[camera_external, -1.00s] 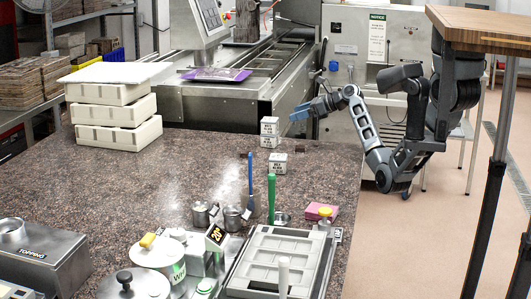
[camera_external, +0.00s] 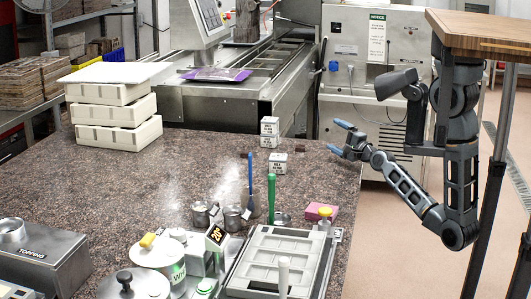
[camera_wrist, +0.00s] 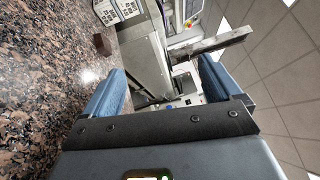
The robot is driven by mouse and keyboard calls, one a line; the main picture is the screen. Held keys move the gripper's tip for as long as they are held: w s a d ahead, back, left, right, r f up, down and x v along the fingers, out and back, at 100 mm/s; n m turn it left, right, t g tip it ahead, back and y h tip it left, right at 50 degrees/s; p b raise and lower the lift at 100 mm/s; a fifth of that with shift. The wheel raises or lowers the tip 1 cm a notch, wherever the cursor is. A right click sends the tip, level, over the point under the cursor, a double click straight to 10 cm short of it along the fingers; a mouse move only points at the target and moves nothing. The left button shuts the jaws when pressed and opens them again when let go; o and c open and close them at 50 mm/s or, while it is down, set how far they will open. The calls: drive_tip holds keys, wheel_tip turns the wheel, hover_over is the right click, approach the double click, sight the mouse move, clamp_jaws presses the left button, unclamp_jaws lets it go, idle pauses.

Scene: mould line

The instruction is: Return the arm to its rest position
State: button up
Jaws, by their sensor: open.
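My gripper (camera_external: 337,137) is at the right edge of the dark granite counter (camera_external: 215,175), with its blue fingers pointing left. It is open, and nothing shows between its fingers. In the wrist view my gripper (camera_wrist: 160,90) has its two blue fingers spread wide apart. My arm reaches from the column at the right, bending low and then up to the wrist beside the counter edge.
Small white labelled boxes (camera_external: 278,163) and a small dark brown block (camera_external: 300,145) stand on the counter left of my gripper. A grey machine cabinet (camera_external: 350,95) is behind. A wooden-topped table (camera_external: 485,32) is at the right.

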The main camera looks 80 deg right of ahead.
drive_tip(key=s+a+f+n+y, duration=0.2)
drive_tip(key=s+a+n+y, duration=0.1)
drive_tip(key=s+a+n, duration=0.4)
drive_tip(key=s+a+f+n+y+p, duration=0.1)
drive_tip(key=s+a+f+n+y, duration=0.1)
drive_tip(key=s+a+n+y, duration=0.2)
drive_tip(key=s+a+f+n+y, duration=0.2)
drive_tip(key=s+a+n+y, duration=0.2)
drive_tip(key=s+a+n, duration=0.7)
drive_tip(key=a+n, duration=0.4)
drive_tip(key=a, duration=0.6)
drive_tip(key=shift+g, duration=0.3)
